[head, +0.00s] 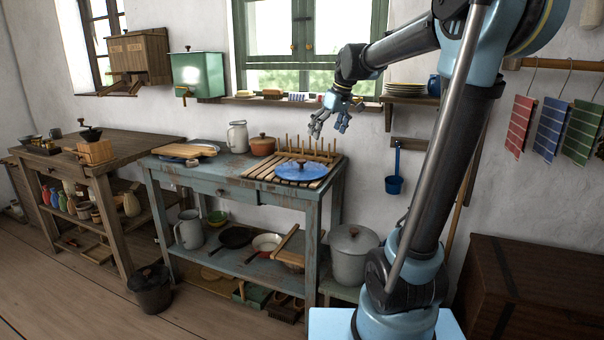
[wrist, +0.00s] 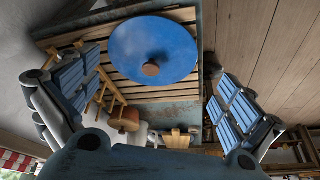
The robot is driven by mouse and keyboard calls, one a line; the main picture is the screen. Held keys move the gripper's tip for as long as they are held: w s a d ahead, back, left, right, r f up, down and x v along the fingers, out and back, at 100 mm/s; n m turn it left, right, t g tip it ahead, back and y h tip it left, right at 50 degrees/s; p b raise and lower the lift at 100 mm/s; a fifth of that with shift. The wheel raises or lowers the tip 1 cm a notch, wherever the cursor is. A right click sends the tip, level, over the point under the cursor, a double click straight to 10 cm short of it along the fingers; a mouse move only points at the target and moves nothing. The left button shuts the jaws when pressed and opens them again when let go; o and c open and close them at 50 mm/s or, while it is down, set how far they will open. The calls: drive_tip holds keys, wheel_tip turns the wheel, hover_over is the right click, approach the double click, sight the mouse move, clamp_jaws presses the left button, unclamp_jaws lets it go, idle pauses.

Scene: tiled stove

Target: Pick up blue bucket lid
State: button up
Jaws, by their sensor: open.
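The blue bucket lid (head: 300,170) is a round blue disc with a brown knob on top. It lies flat on a slatted wooden rack (head: 262,174) at the right end of the blue-grey table. In the wrist view the lid (wrist: 154,48) shows near the top centre with its knob towards the camera. My gripper (head: 334,124) is open and empty, above and a little right of the lid, not touching it. In the wrist view its two fingers (wrist: 150,108) stand wide apart at left and right, with the lid between and beyond them.
A row of upright wooden pegs (head: 304,146) stands behind the lid. A grey lidded pot (head: 352,252) is low at right. A shelf with plates (head: 406,90) is on the wall.

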drive_tip(key=w+a+r+n, duration=0.1)
drive_tip(key=w+a+r, duration=0.15)
drive_tip(key=w, duration=0.25)
approach(302, 160)
drive_tip(key=x, duration=1)
drive_tip(key=shift+s+d, duration=0.15)
drive_tip(key=shift+c, duration=0.2)
drive_tip(key=shift+s, duration=0.1)
drive_tip(key=c, duration=2.3)
